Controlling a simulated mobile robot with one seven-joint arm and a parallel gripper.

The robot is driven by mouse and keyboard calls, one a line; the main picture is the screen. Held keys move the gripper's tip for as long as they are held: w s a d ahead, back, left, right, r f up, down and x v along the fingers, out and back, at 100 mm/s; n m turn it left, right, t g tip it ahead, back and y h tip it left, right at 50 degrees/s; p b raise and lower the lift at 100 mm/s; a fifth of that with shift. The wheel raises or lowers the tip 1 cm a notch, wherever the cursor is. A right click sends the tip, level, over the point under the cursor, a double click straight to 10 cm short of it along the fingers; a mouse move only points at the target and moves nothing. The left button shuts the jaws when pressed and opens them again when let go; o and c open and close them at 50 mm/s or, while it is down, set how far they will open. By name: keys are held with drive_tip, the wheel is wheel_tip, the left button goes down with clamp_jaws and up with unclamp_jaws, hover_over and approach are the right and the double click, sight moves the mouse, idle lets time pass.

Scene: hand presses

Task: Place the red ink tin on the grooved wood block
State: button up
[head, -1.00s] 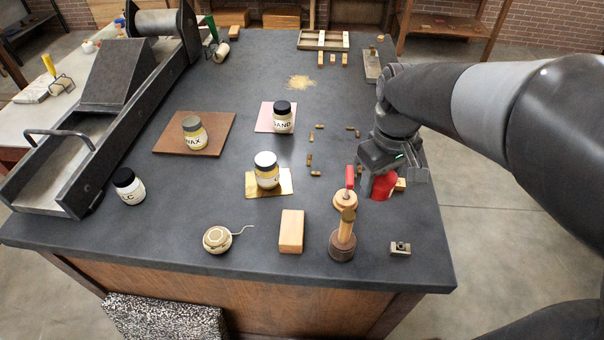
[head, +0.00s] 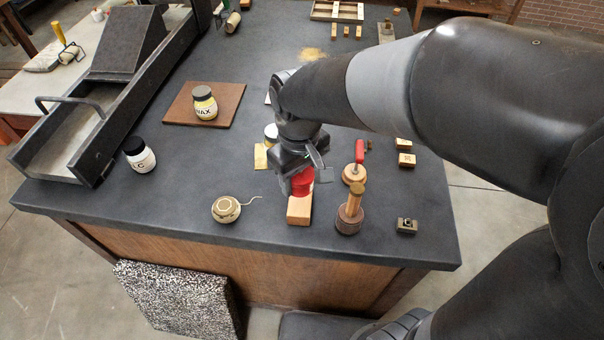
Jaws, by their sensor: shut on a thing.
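The red ink tin (head: 303,181) is between the fingers of my gripper (head: 301,178), which is shut on it. The tin is over the far part of the wood block (head: 299,211), near the table's front edge. Whether the tin touches the block or is just above it I cannot tell. The block is a pale rectangular piece; its near end shows and its far end is hidden behind the tin. No grooves can be made out on it at this size.
A string ball (head: 226,209) lies left of the block. A wooden-handled tool (head: 350,210) and a red-handled tool (head: 355,170) stand to the right. A jar (head: 271,132) on a gold sheet (head: 262,156) is partly hidden behind my gripper. The WAX jar (head: 204,103) stands farther back left.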

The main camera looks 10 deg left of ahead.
sight(300, 198)
drive_tip(key=shift+f, duration=2.2)
drive_tip(key=o, duration=1.5)
drive_tip(key=shift+f, duration=0.1)
wheel_tip(300, 198, up, 12)
drive_tip(key=shift+r, duration=0.15)
drive_tip(key=s+d+m+t, duration=0.1)
drive_tip(key=d+m+t, duration=0.1)
drive_tip(key=d, duration=0.5)
drive_tip(key=s+d+r+m+t, duration=0.1)
drive_tip(key=s+d+m, duration=0.1)
drive_tip(key=d+m, duration=0.2)
drive_tip(key=s+d+r+m+t, duration=0.1)
drive_tip(key=s+d+m+t, duration=0.1)
drive_tip(key=d, duration=0.8)
drive_tip(key=shift+s+r+m+t, duration=0.25)
drive_tip(key=shift+m+t, duration=0.05)
drive_tip(key=shift+m, duration=0.5)
